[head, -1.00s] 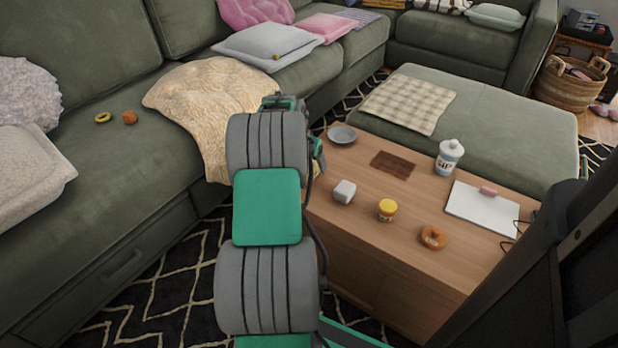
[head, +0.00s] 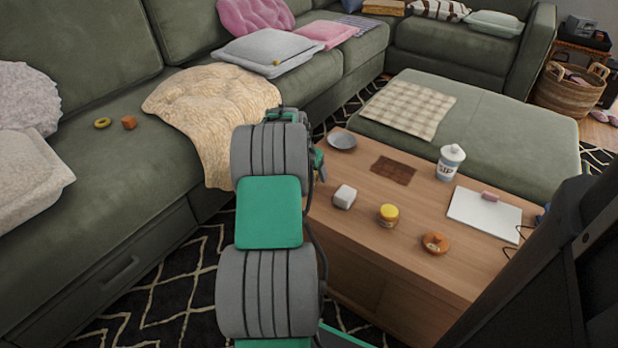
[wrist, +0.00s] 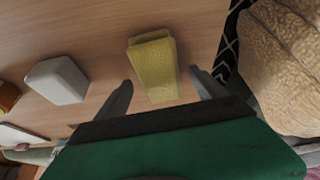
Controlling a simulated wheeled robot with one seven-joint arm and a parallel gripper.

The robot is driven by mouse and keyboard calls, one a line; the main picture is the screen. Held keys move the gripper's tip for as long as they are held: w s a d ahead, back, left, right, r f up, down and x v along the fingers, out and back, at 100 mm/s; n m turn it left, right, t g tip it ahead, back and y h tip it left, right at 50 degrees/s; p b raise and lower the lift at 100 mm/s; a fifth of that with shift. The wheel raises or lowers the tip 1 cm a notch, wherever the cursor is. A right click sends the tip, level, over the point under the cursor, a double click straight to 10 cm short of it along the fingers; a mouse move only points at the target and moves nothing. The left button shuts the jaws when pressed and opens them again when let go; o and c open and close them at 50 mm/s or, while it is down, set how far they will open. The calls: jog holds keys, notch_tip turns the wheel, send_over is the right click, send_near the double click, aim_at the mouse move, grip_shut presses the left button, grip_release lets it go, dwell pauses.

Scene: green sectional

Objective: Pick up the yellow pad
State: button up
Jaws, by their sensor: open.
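The yellow pad (wrist: 153,62) lies on the wooden table in the wrist view, a rough-surfaced block with its long side pointing toward me. My gripper (wrist: 160,82) is open, one finger on either side of the pad's near end, with a gap on both sides. Nothing is held. I cannot tell how high the fingers are above the table. In the head view my arm covers the pad, and only a small part of my gripper (head: 318,165) shows at the table's left edge.
A yellow-lidded jar (head: 388,215), an orange-brown item (head: 435,243), a grey dish (head: 342,142) and a white bottle (head: 450,162) stand farther off. A beige blanket (head: 205,110) drapes over the sofa alongside.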

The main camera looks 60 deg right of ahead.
aim_at(309, 174)
jog(key=shift+c, duration=0.2)
jog(key=c, duration=1.4)
jog(key=r+p, duration=0.3)
jog(key=r, duration=0.2)
jog(key=shift+a+r, duration=0.1)
jog(key=shift+a, duration=0.1)
jog(key=s+a+r+p, duration=0.2)
jog(key=a+r, duration=0.2)
jog(key=a, duration=0.2)
jog(key=s+a+r+p, duration=0.2)
jog(key=a+r, duration=0.2)
jog(key=a, duration=0.3)
jog(key=shift+r, duration=0.2)
